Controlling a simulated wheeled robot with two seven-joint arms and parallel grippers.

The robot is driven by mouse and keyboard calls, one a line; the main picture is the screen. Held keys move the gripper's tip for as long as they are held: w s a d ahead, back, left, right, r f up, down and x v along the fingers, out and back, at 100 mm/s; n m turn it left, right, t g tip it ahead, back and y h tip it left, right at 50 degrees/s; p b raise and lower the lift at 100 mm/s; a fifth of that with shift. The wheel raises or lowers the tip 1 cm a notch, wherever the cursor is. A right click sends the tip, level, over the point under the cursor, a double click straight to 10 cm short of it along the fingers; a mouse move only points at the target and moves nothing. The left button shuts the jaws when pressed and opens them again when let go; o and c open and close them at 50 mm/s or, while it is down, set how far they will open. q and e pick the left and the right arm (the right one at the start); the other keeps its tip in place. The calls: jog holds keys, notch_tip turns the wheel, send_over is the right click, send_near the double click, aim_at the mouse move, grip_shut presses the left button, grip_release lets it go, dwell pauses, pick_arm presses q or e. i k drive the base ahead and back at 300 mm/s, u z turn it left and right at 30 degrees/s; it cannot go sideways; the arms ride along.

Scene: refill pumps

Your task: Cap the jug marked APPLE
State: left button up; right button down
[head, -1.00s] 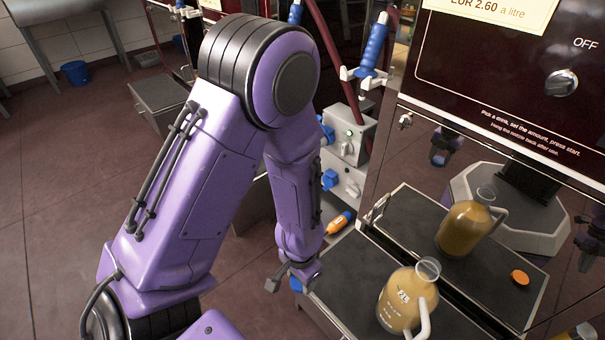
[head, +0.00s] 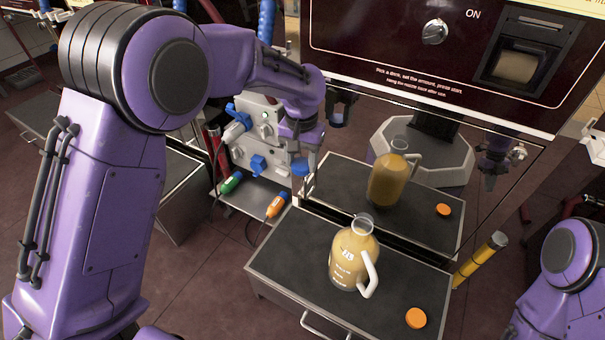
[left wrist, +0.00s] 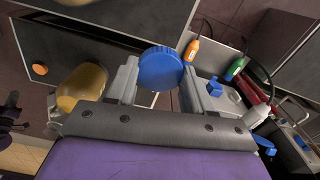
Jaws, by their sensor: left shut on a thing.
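My left gripper (head: 300,150) is shut on a blue round cap (head: 301,169), which also shows between its fingers in the left wrist view (left wrist: 160,68). It holds the cap above the back left end of the tray, up and left of the jug. The glass jug (head: 350,262) of yellow-brown drink stands upright on the dark tray, its mouth open and its white handle to the right. It also shows in the left wrist view (left wrist: 84,84). Its printed marking is too small to read.
An orange cap (head: 416,318) lies on the tray (head: 285,262), right of the jug. The steel panel behind mirrors jug and cap.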

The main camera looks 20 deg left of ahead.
aim_at(354, 255)
jog(key=z, duration=0.05)
jog(key=k, duration=0.5)
jog(key=z, duration=3.4)
jog(key=k, duration=1.65)
jog(key=u, duration=1.65)
jog(key=i, duration=0.5)
jog(key=z, duration=0.05)
